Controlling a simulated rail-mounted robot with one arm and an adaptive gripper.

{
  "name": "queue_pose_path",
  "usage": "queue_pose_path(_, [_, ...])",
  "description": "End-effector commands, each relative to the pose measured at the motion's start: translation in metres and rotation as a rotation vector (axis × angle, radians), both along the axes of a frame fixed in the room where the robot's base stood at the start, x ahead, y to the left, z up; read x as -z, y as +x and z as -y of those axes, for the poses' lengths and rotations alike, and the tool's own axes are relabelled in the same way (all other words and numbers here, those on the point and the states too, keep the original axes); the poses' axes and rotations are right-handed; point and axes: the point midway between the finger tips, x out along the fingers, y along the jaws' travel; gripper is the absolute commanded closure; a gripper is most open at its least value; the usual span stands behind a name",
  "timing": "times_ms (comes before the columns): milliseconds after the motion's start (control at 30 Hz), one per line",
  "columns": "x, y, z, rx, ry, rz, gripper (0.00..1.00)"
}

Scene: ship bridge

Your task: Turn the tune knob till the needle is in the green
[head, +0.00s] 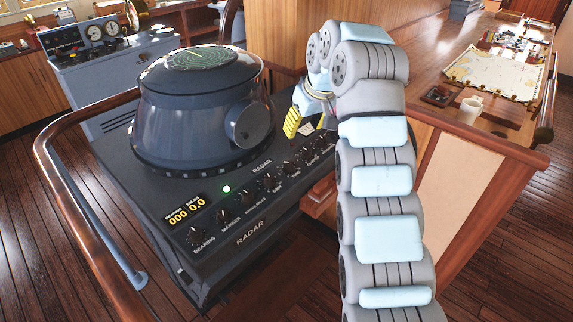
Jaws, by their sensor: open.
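My gripper (294,119), with yellow finger pads, is open above the panel's right part, beside the radar hood. My arm hides part of the panel's right end.
The big round radar hood (195,115) with a side knob (245,124) stands left of my gripper. A wooden handrail (75,205) curves around the console's left. A chart table with a mug (470,109) and chart (495,72) is at right. A green lamp (226,189) is lit.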

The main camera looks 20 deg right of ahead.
Motion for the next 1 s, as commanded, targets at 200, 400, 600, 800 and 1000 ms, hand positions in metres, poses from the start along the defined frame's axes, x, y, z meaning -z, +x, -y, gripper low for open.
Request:
queue_pose_path(200, [0.007,0.001,-0.003,-0.006,0.003,-0.01,0.43])
queue_pose_path(400, [0.025,0.008,-0.004,-0.004,0.005,-0.013,0.43])
queue_pose_path(600, [0.054,0.019,-0.005,-0.004,0.004,-0.017,0.43])
queue_pose_path(800, [0.085,0.032,-0.007,-0.002,0.003,-0.014,0.43])
queue_pose_path(1000, [0.112,0.044,-0.008,-0.002,0.001,-0.011,0.43])
